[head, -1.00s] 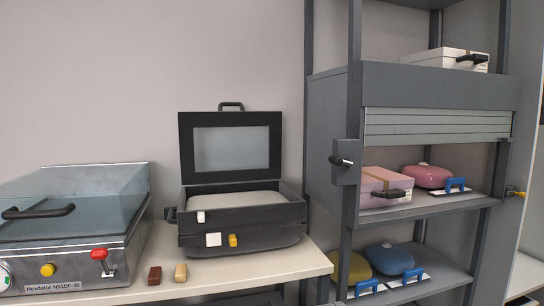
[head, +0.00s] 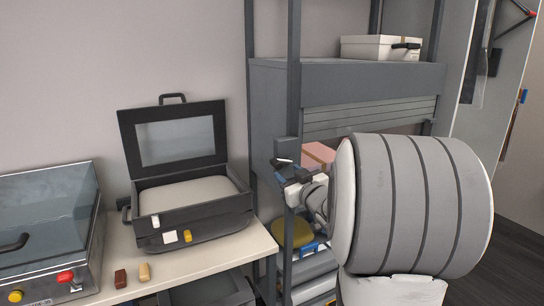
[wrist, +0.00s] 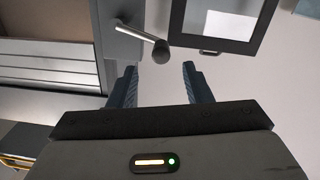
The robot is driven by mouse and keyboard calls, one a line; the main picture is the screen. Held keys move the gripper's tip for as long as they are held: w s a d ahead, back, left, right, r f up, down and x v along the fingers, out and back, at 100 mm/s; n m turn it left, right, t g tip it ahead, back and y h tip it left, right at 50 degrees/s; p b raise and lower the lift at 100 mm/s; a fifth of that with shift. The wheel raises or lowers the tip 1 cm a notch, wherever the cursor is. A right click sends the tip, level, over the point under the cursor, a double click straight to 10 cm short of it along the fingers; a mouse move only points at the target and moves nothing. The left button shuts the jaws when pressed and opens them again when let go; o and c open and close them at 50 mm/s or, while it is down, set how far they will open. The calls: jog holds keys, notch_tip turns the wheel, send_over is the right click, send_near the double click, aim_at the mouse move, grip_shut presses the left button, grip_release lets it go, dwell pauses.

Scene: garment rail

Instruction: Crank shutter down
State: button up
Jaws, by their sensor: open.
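The grey slatted shutter (head: 375,115) is partly lowered at the top of a shelf bay, with an open gap below it. Its crank (head: 284,161) has a dark knob and sits on a box on the unit's left post. In the wrist view the crank knob (wrist: 160,51) lies just beyond and between my fingertips, and the shutter (wrist: 45,50) is at the left. My gripper (wrist: 158,82) is open and empty, its two fingers apart and not visibly touching the knob. In the head view my gripper (head: 291,184) is close below the crank, partly hidden by my arm.
A pink box (head: 318,152) sits in the bay, and a white box (head: 380,47) stands on top. A black case with a raised lid (head: 176,137) is on the bench (head: 205,275) to the left. My arm hides much of the lower shelves.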

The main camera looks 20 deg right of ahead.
aim_at(279, 167)
jog(key=w+p, duration=0.1)
jog(key=w, duration=0.6)
jog(key=shift+w+a, duration=0.1)
jog(key=shift+w, duration=0.15)
grip_shut()
jog(key=shift+a+f, duration=0.15)
dwell(0.4)
